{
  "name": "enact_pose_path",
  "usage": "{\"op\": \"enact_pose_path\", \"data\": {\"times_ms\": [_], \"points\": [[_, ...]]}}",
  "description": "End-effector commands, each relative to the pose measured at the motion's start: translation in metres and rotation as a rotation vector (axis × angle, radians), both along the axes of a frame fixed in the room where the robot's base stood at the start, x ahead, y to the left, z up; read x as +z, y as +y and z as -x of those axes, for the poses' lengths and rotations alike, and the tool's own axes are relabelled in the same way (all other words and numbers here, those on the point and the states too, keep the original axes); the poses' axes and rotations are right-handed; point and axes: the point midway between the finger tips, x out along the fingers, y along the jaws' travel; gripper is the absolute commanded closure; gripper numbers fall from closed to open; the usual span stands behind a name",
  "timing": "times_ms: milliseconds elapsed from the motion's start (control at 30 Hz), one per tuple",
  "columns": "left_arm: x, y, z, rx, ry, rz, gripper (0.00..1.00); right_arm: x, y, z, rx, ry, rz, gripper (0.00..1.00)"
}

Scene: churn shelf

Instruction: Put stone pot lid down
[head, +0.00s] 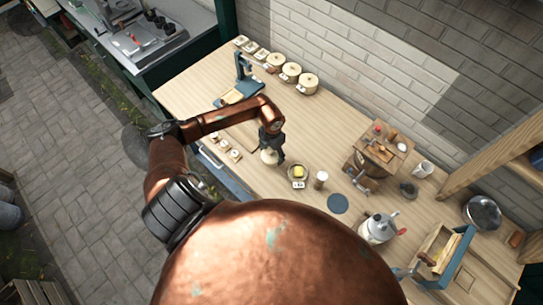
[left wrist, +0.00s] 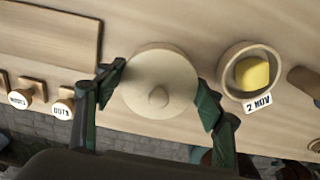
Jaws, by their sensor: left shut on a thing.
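My left gripper (head: 271,146) is shut on a round cream lid (head: 269,157), held over the front part of the wooden bench. In the left wrist view the lid (left wrist: 160,85) sits between the two green fingers (left wrist: 158,92), its knob facing the camera. I cannot tell whether its underside touches the bench. An open round pot (left wrist: 222,72) with a yellow lump inside and a "2 NOV" tag stands just to the right of the lid, apart from it. The pot also shows in the head view (head: 289,174). My right gripper does not show clearly.
Several lidded crocks (head: 291,72) stand along the back wall. A blue-based press (head: 240,85) is behind my arm. Wooden stamps (left wrist: 62,108) lie left of the lid. A blue disc (head: 338,203), a metal kettle (head: 379,228) and a wooden churn box (head: 380,148) are further right.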

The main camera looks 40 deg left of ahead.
Motion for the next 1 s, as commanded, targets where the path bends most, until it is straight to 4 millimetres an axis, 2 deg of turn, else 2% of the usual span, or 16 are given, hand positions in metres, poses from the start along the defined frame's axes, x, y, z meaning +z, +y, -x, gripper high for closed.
{"op": "enact_pose_path", "data": {"times_ms": [233,633,667,900,1000], "points": [[-0.03,0.001,-0.001,0.002,0.002,0.002,0.62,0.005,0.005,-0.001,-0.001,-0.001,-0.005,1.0],[-0.037,0.002,-0.002,0.001,0.001,0.0,0.62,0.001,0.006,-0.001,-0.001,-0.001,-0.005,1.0],[-0.037,0.002,-0.001,0.001,0.001,0.0,0.37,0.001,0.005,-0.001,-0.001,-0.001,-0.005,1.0],[-0.036,0.002,-0.001,0.001,0.001,0.0,0.2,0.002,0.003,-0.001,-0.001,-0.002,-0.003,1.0],[-0.036,0.002,-0.001,0.001,0.001,0.0,0.2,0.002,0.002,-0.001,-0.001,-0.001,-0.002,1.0]]}}
